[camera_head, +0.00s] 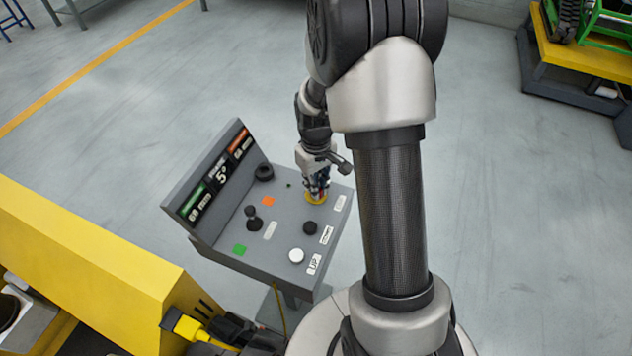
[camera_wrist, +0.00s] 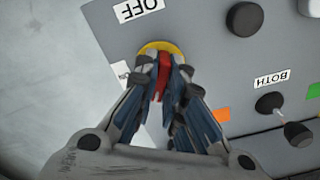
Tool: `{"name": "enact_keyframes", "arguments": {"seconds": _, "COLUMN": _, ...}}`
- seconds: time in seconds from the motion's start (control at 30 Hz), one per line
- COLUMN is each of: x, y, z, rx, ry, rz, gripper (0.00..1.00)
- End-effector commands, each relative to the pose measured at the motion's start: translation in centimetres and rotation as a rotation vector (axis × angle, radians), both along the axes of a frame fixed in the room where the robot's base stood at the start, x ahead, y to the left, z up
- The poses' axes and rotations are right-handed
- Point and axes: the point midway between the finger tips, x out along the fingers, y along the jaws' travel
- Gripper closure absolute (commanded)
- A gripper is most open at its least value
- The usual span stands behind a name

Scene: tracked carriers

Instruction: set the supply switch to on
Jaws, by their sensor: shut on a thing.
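The supply switch has a round yellow plate (camera_wrist: 168,46) and a red handle (camera_wrist: 163,76), on the grey console's sloping top. In the head view its yellow plate (camera_head: 315,200) shows near the console's far right edge. My gripper (camera_wrist: 166,72) is shut on the red handle, with one finger on each side; it also shows in the head view (camera_head: 318,188), pointing down at the switch. An OFF label (camera_wrist: 138,8) is beside the plate. Another white label (camera_wrist: 121,72) is partly hidden by a finger, its text unreadable. The fingers hide much of the handle, so I cannot tell its exact setting.
The grey console (camera_head: 215,222) carries a lever (camera_head: 252,218), a black knob (camera_head: 311,227), a white button (camera_head: 296,255) and a raised display panel (camera_head: 215,175). A BOTH label (camera_wrist: 272,77) is near the lever. A yellow machine (camera_head: 90,255) stands at left.

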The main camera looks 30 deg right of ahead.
Motion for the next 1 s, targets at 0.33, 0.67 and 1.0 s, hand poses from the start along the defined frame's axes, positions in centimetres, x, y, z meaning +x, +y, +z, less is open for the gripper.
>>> {"name": "enact_keyframes", "arguments": {"seconds": 0.33, "x": 0.01, "y": 0.00, "z": 0.11, "rx": 0.000, "ry": 0.000, "rz": -0.328, "gripper": 1.00}}
{"name": "enact_keyframes", "arguments": {"seconds": 0.67, "x": 0.00, "y": 0.00, "z": 0.09, "rx": 0.000, "ry": 0.000, "rz": -0.637, "gripper": 1.00}}
{"name": "enact_keyframes", "arguments": {"seconds": 1.0, "x": 0.02, "y": -0.01, "z": 0.07, "rx": 0.000, "ry": -0.001, "rz": -0.888, "gripper": 1.00}}
